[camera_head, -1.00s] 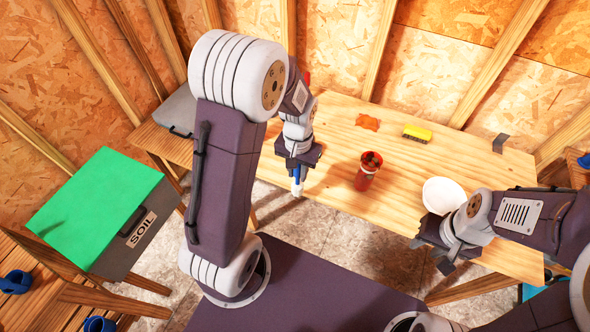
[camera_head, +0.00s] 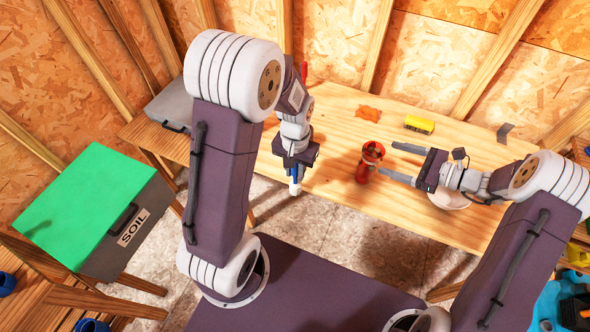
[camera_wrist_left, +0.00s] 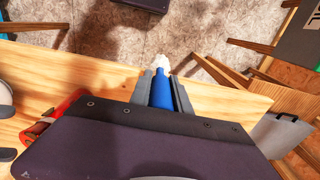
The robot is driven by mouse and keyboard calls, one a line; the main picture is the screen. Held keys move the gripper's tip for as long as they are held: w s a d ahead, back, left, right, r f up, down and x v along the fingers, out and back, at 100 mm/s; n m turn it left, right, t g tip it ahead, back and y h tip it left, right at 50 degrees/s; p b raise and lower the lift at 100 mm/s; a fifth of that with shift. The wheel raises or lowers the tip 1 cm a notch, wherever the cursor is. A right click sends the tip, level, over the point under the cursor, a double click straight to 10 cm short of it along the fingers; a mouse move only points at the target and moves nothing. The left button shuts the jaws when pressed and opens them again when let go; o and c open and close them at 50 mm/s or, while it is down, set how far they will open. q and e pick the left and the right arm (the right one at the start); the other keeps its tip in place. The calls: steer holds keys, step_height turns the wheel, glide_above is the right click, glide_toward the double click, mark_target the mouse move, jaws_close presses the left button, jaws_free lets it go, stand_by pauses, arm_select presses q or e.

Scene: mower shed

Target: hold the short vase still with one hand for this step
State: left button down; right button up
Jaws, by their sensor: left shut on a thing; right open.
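The short vase (camera_head: 364,172) is the red pot standing upright on the wooden table, with a dark filling inside its rim. It also shows partly at the left edge of the left wrist view (camera_wrist_left: 48,122). My right gripper (camera_head: 387,159) is open and points left at the vase; its fingertips are just right of it, and I cannot tell whether they touch it. My left gripper (camera_head: 295,176) is shut on a blue object with a white end (camera_wrist_left: 160,92), near the table's front edge, left of the vase.
A white bowl (camera_head: 449,199) sits under my right gripper. A yellow brush (camera_head: 419,124), an orange patch (camera_head: 368,113) and a grey piece (camera_head: 505,132) lie along the table's back. A grey case (camera_head: 172,108) is at the table's left end; a green-lidded soil box (camera_head: 85,205) stands further left.

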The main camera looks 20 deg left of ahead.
mark_target(295, 180)
arm_select(q)
steer(key=shift+a+f+b, duration=0.1)
steer(key=shift+f+b, duration=0.5)
steer(key=shift+f, duration=0.35)
arm_select(e)
steer(key=d+f+m, duration=0.1)
steer(key=f, duration=0.2)
steer(key=d+f+m, duration=0.1)
steer(key=f, duration=0.3)
steer(key=s+d+f+m+t, duration=0.1)
steer(key=f, duration=0.2)
steer(key=shift+s+d+f, duration=0.1)
steer(key=shift+d+f, duration=0.15)
steer(key=shift+f, duration=0.05)
steer(key=shift+d, duration=0.2)
arm_select(q)
step_height(295, 180, down, 3)
steer(key=b, duration=0.3)
arm_select(e)
steer(key=x, duration=0.9)
steer(key=shift+a+f, duration=0.1)
steer(key=shift+f, duration=0.1)
steer(key=shift+a, duration=0.45)
steer(key=c, duration=1.1)
